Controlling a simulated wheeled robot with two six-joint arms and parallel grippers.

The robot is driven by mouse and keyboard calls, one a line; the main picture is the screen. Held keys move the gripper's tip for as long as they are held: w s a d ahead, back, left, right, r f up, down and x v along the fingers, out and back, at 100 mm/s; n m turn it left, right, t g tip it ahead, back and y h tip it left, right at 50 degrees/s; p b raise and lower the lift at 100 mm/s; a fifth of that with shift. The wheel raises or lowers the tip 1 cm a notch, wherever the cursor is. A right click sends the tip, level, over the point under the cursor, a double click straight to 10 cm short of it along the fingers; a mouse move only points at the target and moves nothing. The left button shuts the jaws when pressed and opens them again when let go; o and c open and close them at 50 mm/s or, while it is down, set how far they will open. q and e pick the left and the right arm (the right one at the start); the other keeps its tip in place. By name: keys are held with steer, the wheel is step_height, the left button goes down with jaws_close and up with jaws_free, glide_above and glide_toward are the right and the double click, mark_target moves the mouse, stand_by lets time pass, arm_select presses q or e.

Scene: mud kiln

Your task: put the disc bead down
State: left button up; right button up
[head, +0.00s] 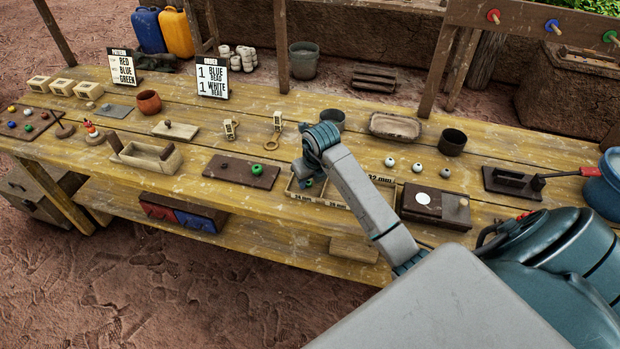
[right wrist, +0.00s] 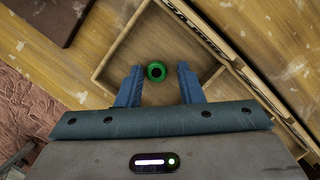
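The green disc bead (right wrist: 156,72) lies in a compartment of a shallow wooden tray (right wrist: 116,68), its dark hole facing up. It also shows in the head view (head: 309,182), partly hidden by my right arm. My right gripper (right wrist: 159,78) is open above the tray, with one finger on each side of the bead. Gaps show between the bead and both fingers in the right wrist view. In the head view my right wrist hides most of the tray's middle. My left gripper is not in view.
Cups and a clay dish (head: 396,126) stand behind.

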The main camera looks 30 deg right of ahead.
mark_target(314, 192)
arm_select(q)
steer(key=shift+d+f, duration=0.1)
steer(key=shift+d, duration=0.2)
arm_select(e)
steer(key=shift+a, duration=0.2)
steer(key=shift+d+r, duration=0.1)
steer(key=shift+r, duration=0.45)
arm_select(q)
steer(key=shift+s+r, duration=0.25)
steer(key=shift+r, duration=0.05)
arm_select(e)
steer(key=v, duration=1.1)
steer(key=shift+r, duration=0.2)
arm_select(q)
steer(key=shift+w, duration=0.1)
arm_select(e)
steer(key=shift+s, duration=0.1)
steer(key=shift+s+d, duration=0.1)
steer(key=shift+d, duration=0.05)
